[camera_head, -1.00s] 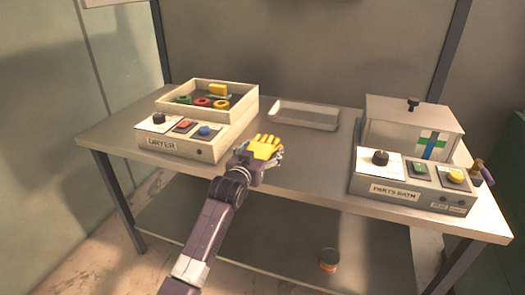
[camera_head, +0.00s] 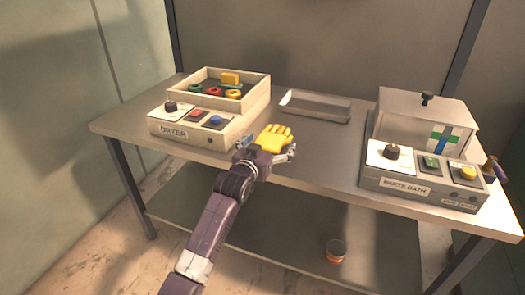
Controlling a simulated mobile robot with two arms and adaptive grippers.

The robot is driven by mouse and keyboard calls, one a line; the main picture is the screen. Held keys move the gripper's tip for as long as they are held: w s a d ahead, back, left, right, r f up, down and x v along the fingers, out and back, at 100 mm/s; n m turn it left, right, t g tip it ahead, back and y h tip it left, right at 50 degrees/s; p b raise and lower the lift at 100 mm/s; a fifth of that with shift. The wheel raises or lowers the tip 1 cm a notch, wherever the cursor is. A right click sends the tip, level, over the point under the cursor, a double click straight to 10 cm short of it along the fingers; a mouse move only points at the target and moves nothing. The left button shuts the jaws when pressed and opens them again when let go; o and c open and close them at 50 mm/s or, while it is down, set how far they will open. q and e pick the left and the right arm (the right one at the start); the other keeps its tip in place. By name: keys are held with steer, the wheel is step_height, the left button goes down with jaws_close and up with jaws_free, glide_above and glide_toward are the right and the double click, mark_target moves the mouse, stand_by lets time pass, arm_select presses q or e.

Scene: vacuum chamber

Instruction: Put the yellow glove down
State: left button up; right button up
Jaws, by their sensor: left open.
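The yellow glove (camera_head: 274,137) is on or just above the tabletop, right of the dryer, with its fingers pointing away from me. My left gripper (camera_head: 266,151) is at the near end of the glove, by the table's front edge. Its fingers are spread open to either side of the glove's cuff. I cannot tell whether they still touch it. The gripper partly hides the cuff. My right gripper is not in view.
The dryer (camera_head: 187,125) with its box of coloured parts stands at left. A shallow metal tray (camera_head: 315,108) lies behind the glove. The parts bath (camera_head: 410,185) stands at right. The tabletop (camera_head: 325,150) between is clear. A small jar (camera_head: 335,250) stands on the lower shelf.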

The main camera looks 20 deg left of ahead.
arm_select(q)
steer(key=s, duration=0.3)
steer(key=s+r+p, duration=0.1)
steer(key=s, duration=0.5)
steer(key=shift+s+a+r, duration=0.15)
steer(key=shift+s+r, duration=0.1)
steer(key=shift+r, duration=0.05)
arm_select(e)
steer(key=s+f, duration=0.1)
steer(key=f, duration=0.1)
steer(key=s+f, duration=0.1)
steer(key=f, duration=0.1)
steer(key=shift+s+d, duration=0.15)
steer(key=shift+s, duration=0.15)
